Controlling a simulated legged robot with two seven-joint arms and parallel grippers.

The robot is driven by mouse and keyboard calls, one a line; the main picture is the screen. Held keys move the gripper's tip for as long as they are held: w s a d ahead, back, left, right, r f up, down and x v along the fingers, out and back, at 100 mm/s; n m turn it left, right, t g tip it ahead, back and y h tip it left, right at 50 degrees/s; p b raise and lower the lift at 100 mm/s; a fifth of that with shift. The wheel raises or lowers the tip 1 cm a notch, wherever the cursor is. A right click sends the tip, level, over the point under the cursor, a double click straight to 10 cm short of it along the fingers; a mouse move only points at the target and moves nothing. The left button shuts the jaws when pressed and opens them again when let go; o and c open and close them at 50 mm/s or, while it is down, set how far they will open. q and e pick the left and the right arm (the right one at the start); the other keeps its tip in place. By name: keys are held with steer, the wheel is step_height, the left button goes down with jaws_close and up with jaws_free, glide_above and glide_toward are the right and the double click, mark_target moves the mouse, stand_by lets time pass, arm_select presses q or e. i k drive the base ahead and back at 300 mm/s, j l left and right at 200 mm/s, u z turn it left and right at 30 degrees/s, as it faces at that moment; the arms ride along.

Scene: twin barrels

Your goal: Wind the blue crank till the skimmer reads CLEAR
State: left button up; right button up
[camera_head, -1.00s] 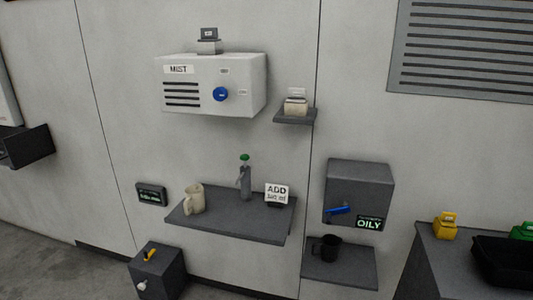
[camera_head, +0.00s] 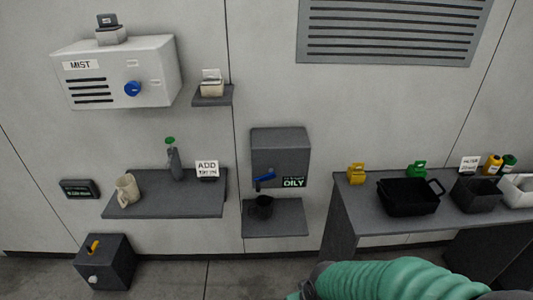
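The skimmer is a dark grey box (camera_head: 280,150) on the wall, right of centre. Its small green-lit display (camera_head: 293,182) reads OILY. The blue crank (camera_head: 264,177) sticks out at the lower left of the box's front, its handle tilted. A black mug (camera_head: 262,207) stands on the small shelf (camera_head: 287,220) under the box. A green ribbed arm of mine comes in along the bottom right edge, well below the crank. Neither gripper's fingers can be made out.
A shelf (camera_head: 160,208) left of the skimmer holds a beige jug (camera_head: 127,190), a grey bottle (camera_head: 175,160) and an ADD sign (camera_head: 207,170). A table (camera_head: 362,222) at right holds black bins (camera_head: 407,198). A grey box (camera_head: 104,262) stands on the floor at left.

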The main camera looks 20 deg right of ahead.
mark_target(271, 174)
steer(key=i+j+z, duration=0.2)
steer(key=z, duration=0.15)
steer(key=i+j+z, duration=0.1)
steer(key=j+z, duration=0.2)
steer(key=j, duration=0.15)
steer(key=i+j+z, duration=0.1)
steer(key=j+z, duration=0.25)
steer(key=j+u, duration=0.2)
steer(key=u, duration=0.75)
